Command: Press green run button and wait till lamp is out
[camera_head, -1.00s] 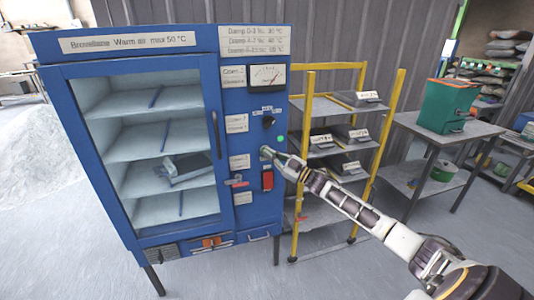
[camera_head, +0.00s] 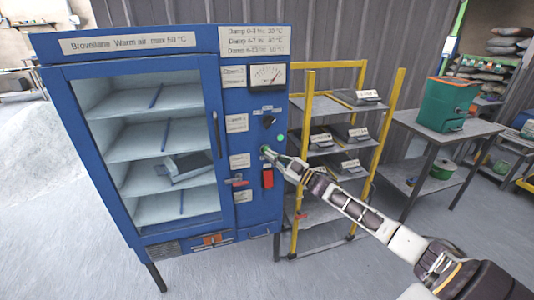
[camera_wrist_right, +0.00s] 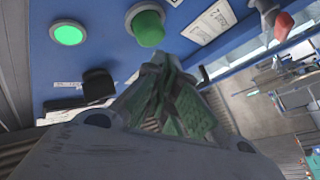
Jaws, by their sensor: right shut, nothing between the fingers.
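The blue cabinet (camera_head: 240,60) has a glass door and a control panel on its right side. The green run button (camera_wrist_right: 147,26) sticks out of the panel; in the head view it shows (camera_head: 265,149) at the tip of my right gripper (camera_head: 274,154). A round green lamp (camera_head: 280,137) is lit; it glows in the wrist view too (camera_wrist_right: 68,34). My right gripper (camera_wrist_right: 155,68) is shut and empty, its tips close by the button; whether they touch cannot be told. My left gripper is out of view.
The panel also has a black knob (camera_head: 269,121), a red switch (camera_head: 267,179), a red-tipped lever (camera_head: 238,181) and a dial gauge (camera_head: 267,76). A yellow rack (camera_head: 384,130) with trays stands to the right.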

